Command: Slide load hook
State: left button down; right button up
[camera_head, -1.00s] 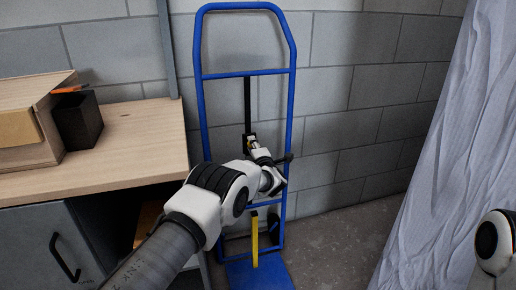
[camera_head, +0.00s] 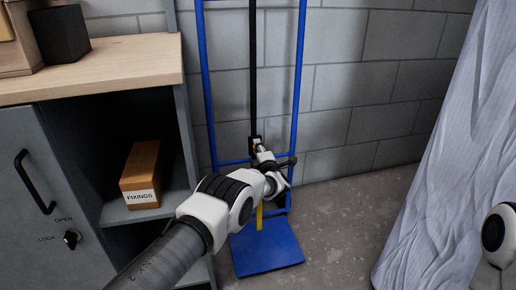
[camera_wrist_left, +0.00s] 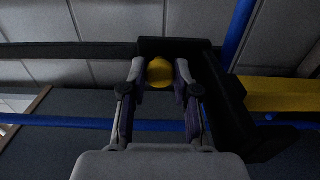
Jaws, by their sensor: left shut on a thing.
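A blue hand truck frame (camera_head: 300,75) stands against the wall, with a blue toe plate (camera_head: 266,252) on the floor. A black upright rail (camera_head: 253,70) runs down its middle to a black load hook carriage (camera_head: 256,141). My left gripper (camera_head: 259,149) is at that carriage, near the frame's lower blue crossbar. In the left wrist view, my left gripper (camera_wrist_left: 159,88) is shut on a round yellow knob (camera_wrist_left: 160,72) in front of the black carriage (camera_wrist_left: 228,95). A yellow bar (camera_wrist_left: 277,94) extends from the carriage. My arm hides part of the lower frame. My right gripper is out of view.
A grey cabinet (camera_head: 28,185) with a wooden top (camera_head: 120,62) stands close on the left. Its open shelf holds a box labelled FIXINGS (camera_head: 141,172). A pale draped sheet (camera_head: 440,170) hangs at right. Bare floor (camera_head: 335,215) lies between.

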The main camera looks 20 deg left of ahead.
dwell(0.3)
pick_arm(q)
jog(key=c, duration=1.1)
grip_release()
jog(key=shift+c, duration=0.2)
jog(key=v, duration=1.2)
